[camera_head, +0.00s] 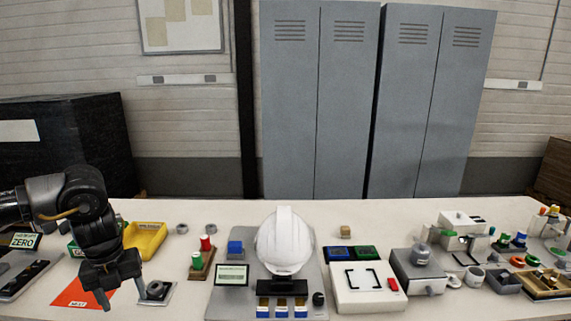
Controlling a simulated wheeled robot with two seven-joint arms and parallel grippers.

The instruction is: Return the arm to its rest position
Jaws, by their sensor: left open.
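My left gripper (120,290) comes in from the left in the head view. It points down, open and empty, over the orange sheet (78,295) at the front left of the table. Its fingers stand apart, one near a small dark part on a grey plate (157,291). My left arm (75,195) hides some of what lies behind it. My right gripper is not in view. A white helmet shell (284,240) stands upright on a grey board at the table's middle, apart from my gripper.
A yellow bin (146,239) is just behind my left gripper. A stand with red and green pieces (203,258) is to its right. A white box (366,287) and several small fixtures fill the right side. Grey lockers (320,100) stand behind the table (240,211).

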